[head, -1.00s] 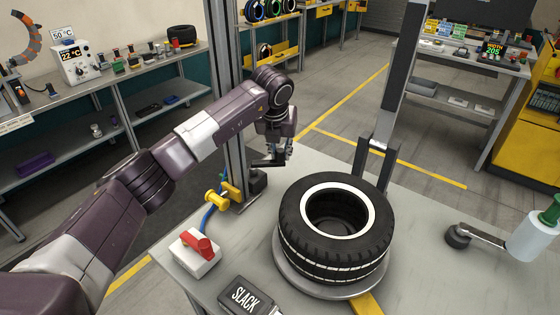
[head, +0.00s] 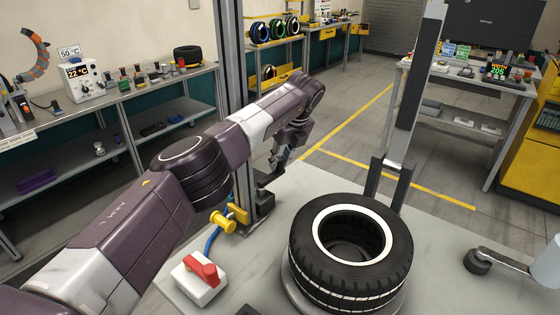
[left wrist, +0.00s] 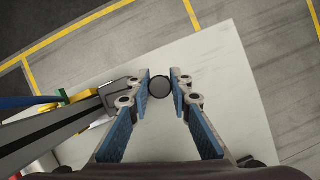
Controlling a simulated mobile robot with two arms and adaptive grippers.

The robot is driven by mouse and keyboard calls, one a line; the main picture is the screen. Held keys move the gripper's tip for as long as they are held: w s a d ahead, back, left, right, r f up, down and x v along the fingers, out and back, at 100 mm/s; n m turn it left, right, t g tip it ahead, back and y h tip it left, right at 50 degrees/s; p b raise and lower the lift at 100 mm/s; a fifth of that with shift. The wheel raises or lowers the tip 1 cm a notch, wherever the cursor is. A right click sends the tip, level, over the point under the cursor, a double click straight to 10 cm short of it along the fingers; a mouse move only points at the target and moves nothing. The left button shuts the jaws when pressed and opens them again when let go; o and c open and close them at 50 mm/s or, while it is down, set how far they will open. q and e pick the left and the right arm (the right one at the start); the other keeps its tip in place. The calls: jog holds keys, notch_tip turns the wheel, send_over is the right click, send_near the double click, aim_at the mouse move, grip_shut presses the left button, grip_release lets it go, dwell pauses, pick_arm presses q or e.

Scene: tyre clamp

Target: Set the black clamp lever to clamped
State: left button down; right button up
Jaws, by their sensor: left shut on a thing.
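The black clamp lever (head: 268,179) stands near the foot of the grey post, at the far left edge of the workbench. My left gripper (head: 281,160) is at it, arm reaching in from the left. In the left wrist view, the fingers (left wrist: 160,86) are on both sides of a round black knob (left wrist: 159,87), closed on it. The tyre (head: 350,250) lies flat on its round support to the right of the gripper, apart from it. The lever's lower part is partly hidden in the head view. My right gripper is not in view.
A red rotary switch on a white box (head: 200,278) and a yellow fitting with a blue hose (head: 222,222) are near the bench's left edge. The tall grey post (head: 229,70) rises close behind my left arm. A roller arm (head: 478,262) is at right.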

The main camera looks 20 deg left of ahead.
pick_arm(q)
jog(key=shift+w+a+r+n, duration=0.1)
jog(key=shift+w+a+n, duration=0.05)
jog(key=shift+a+n, duration=0.15)
dwell(0.4)
jog(key=c, duration=1.7)
grip_release()
jog(key=shift+d, duration=0.1)
jog(key=shift+c, duration=0.2)
jog(key=v, duration=1.2)
jog(key=shift+w, duration=0.1)
